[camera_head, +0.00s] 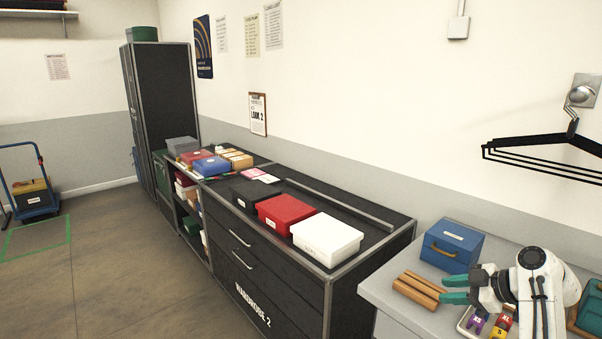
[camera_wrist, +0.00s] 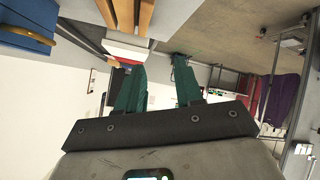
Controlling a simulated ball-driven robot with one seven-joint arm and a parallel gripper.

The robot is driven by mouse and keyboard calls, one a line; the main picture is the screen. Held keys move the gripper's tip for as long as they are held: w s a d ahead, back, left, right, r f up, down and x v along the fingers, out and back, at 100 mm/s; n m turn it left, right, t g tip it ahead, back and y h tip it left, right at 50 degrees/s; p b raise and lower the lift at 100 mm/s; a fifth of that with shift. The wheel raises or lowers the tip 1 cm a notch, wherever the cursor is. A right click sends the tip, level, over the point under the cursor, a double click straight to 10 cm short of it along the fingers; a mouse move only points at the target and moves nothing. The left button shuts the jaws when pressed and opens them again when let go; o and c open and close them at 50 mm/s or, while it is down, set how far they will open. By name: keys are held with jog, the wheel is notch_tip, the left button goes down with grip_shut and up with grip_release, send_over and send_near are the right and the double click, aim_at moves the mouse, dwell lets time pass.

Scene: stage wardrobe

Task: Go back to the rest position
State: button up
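My gripper (camera_head: 456,289) has two teal fingers and is held over the light grey counter (camera_head: 392,312) at the lower right of the head view. The fingers stand apart with nothing between them; they also show in the wrist view (camera_wrist: 159,82). A wooden slatted piece (camera_head: 419,289) lies on the counter just left of the fingertips. It shows at the top of the wrist view (camera_wrist: 146,17). My white wrist covers part of the counter behind the gripper.
A blue box (camera_head: 452,246) stands behind the gripper. A tray (camera_head: 463,325) with coloured size tags lies below it. Black hangers (camera_head: 545,147) hang on the wall at right. A dark drawer unit (camera_head: 262,272) carries red (camera_head: 285,211) and white (camera_head: 327,238) boxes. The floor at left is mostly clear.

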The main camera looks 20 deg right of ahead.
jog(key=s+a+f+m+g+h, duration=0.1)
jog(key=s+a+f+m, duration=0.15)
jog(key=a+f, duration=0.2)
jog(key=s+a+f+m+g, duration=0.1)
jog(key=s+a+f, duration=0.2)
jog(key=a, duration=0.3)
jog(key=s+a+f+m+g+h, duration=0.1)
jog(key=s+a+f, duration=0.2)
jog(key=a, duration=0.3)
jog(key=s+a+m+g+h, duration=0.1)
jog(key=s+a+m, duration=0.2)
jog(key=s+a, duration=0.35)
jog(key=s+a+m+g+h, duration=0.1)
jog(key=s+a+m+h, duration=0.2)
jog(key=s, duration=0.6)
jog(key=s+f+g+y+b, duration=0.15)
jog(key=s+f+b, duration=0.35)
jog(key=f+b, duration=1.35)
jog(key=s+f+g+b, duration=0.2)
jog(key=s+f+b, duration=0.4)
jog(key=f+b, duration=1.3)
notch_tip(320, 180, up, 21)
jog(key=p, duration=2.8)
jog(key=shift+w+d+r, duration=0.15)
jog(key=shift+d+r, duration=0.05)
jog(key=shift+d, duration=0.2)
